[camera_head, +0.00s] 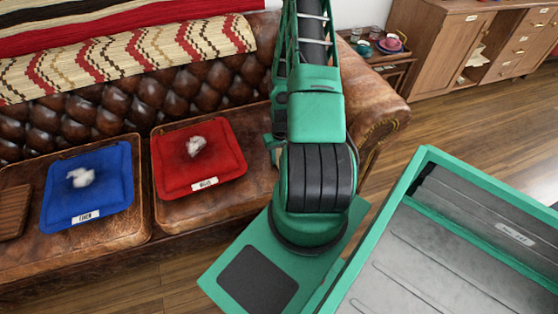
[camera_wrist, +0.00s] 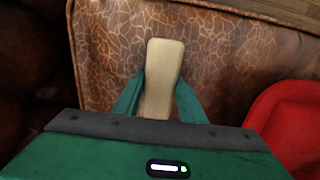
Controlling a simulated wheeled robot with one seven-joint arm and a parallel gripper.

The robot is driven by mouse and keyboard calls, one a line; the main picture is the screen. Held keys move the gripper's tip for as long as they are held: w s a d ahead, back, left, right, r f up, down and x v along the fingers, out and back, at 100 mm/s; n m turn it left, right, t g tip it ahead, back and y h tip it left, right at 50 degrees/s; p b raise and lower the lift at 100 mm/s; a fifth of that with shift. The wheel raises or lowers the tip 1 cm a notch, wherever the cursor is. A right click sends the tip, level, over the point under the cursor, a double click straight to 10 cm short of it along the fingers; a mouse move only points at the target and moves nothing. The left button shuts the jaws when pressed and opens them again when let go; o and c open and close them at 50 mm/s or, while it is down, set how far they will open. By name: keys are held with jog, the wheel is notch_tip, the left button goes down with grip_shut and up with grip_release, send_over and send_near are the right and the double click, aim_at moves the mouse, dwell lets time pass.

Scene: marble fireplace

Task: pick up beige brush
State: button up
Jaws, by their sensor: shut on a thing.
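The beige brush (camera_wrist: 164,62) shows in the wrist view as a pale, rounded block over the brown leather sofa. My gripper (camera_wrist: 161,88) has its two green fingers on either side of the brush and is shut on it. The near end of the brush is hidden behind my gripper's body. I cannot tell whether the brush still touches the leather. In the head view my arm hides the brush and the fingers.
The red cushion (camera_wrist: 290,125) is right of my gripper in the wrist view. A side table with dishes and a wooden cabinet (camera_head: 440,45) stand behind.

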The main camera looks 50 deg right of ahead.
aim_at(278, 159)
jog(key=shift+r, duration=0.15)
jog(key=shift+r, duration=0.55)
jog(key=r, duration=0.1)
jog(key=a+r, duration=0.1)
jog(key=r, duration=0.1)
jog(key=shift+a+r, duration=0.15)
jog(key=shift+r, duration=0.1)
jog(key=a+r, duration=0.6)
jog(key=a, duration=0.4)
jog(key=shift+a, duration=0.2)
jog(key=shift+w, duration=0.1)
